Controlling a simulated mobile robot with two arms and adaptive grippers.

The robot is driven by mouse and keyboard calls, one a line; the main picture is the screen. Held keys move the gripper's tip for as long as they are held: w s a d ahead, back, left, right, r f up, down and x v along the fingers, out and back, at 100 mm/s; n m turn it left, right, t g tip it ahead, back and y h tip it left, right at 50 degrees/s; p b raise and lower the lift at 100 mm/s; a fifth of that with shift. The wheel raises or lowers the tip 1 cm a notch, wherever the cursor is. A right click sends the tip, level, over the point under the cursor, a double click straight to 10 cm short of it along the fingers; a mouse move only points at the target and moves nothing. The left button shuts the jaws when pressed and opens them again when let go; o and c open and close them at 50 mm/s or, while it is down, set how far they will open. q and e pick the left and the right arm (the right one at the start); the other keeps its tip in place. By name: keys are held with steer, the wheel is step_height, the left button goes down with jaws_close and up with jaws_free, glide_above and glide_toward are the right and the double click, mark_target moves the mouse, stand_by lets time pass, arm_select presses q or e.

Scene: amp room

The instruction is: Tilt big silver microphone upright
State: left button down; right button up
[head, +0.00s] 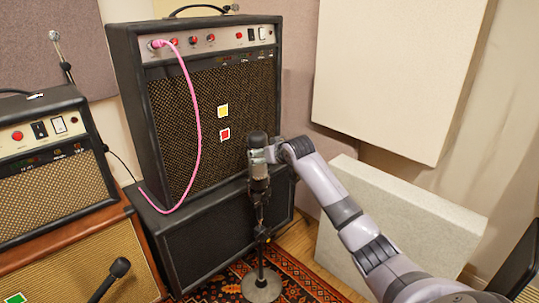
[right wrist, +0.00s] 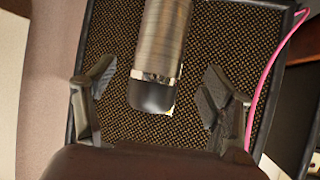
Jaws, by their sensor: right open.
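The big silver microphone (head: 259,172) stands on a stand in front of the large black amp in the head view. It looks close to upright, with its dark end at the top. My right gripper (head: 266,154) is at its upper part, coming from the right, and partly covers it. In the right wrist view the microphone (right wrist: 163,45) extends down from the top edge, its dark end between the spread fingers of my open right gripper (right wrist: 158,84). I see no finger pressed on it. My left gripper is not in view.
The large amp (head: 212,110) with a pink cable (head: 197,115) is close behind the microphone. The stand's round base (head: 261,285) is on a patterned rug (head: 303,280). A smaller amp (head: 50,165) and a black microphone (head: 119,268) are at left. A pale panel (head: 400,225) leans at right.

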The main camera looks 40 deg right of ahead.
steer(key=shift+v, duration=1.25)
